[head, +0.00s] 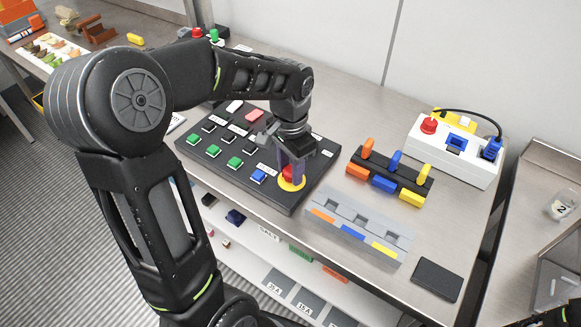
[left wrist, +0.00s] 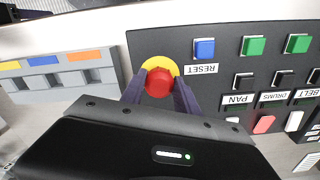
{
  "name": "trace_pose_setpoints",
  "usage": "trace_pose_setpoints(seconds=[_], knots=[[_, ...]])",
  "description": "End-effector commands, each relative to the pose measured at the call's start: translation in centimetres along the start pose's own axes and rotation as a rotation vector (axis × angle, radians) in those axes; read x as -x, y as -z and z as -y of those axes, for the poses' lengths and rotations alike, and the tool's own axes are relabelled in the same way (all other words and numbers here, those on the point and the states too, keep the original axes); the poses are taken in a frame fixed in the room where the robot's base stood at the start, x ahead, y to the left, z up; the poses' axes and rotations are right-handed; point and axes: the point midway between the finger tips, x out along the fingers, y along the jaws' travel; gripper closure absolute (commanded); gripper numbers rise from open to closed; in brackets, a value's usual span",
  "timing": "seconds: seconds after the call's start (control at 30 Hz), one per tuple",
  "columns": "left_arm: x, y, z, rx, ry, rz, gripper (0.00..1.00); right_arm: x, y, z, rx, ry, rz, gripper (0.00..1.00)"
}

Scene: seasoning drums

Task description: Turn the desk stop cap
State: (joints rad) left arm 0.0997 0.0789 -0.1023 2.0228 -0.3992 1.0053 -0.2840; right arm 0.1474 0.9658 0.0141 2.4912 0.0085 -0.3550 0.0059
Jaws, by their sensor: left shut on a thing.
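The red stop cap (head: 291,172) sits on a yellow ring (head: 291,184) at the near right corner of the black desk panel (head: 230,180). My left gripper (head: 291,165) points down at the cap and is shut on it, with one finger on each side. In the left wrist view the round red cap (left wrist: 159,82) shows between the two dark fingers, with the yellow ring (left wrist: 160,62) behind it. My right gripper does not show.
The panel carries green, blue, black, white and red buttons; a blue button (head: 258,176) is close left of the cap. A grey slotted block (head: 355,228), a black rack with coloured plugs (head: 390,178) and a white box with another red button (head: 455,148) stand to the right.

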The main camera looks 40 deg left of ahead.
Motion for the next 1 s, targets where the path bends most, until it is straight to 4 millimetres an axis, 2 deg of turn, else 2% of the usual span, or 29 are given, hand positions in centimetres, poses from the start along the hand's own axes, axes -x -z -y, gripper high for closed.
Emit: trace_pose_setpoints(seconds=[0.47,1.0], knots=[[0.02,0.02,0.05,-0.066,0.000,0.000,1.00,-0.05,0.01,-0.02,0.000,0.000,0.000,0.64],[0.03,0.05,0.18,-0.434,0.001,0.000,1.00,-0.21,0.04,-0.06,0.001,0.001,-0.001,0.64]])
